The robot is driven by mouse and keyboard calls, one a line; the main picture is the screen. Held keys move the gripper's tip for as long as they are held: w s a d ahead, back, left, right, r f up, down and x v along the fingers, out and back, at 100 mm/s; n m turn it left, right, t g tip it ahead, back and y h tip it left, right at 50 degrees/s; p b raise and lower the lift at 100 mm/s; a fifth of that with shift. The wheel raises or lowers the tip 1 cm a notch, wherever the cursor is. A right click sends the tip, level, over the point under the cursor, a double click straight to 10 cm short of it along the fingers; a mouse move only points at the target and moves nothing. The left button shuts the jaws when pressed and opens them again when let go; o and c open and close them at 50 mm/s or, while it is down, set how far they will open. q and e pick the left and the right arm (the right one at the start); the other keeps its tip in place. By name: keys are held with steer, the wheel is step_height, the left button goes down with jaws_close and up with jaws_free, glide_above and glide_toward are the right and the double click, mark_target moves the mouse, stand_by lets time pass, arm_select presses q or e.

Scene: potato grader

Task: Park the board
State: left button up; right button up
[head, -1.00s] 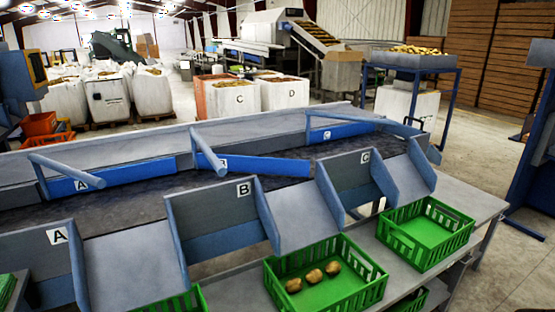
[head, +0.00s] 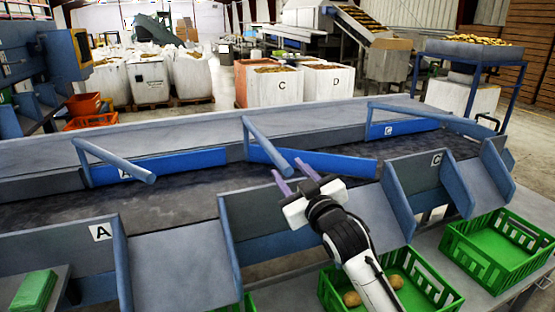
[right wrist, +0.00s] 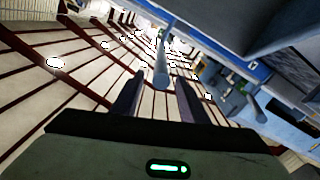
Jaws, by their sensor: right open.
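The blue board marked B (head: 335,164) stands out at an angle over the dark belt. Its grey-blue bar handle (head: 262,143) runs down toward my gripper. My right gripper (head: 289,168) is open and empty, near the lower end of this handle; whether it touches cannot be told. In the right wrist view a bar (right wrist: 161,62) shows beyond and between the open fingers (right wrist: 157,88). The blue board A (head: 180,163) and the blue board C (head: 405,128) lie along the far side of the belt, each with its own bar. My arm hides part of panel B. My left gripper is not in view.
Grey chutes (head: 180,270) and upright panels line the belt's near side. A green crate (head: 435,290) with potatoes is partly behind my arm; an empty green crate (head: 500,250) stands at right. A green object (head: 35,290) lies at lower left.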

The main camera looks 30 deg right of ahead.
mark_target(279, 161)
steer(key=x, duration=0.7)
steer(key=shift+w+a+f, duration=0.1)
jaws_close()
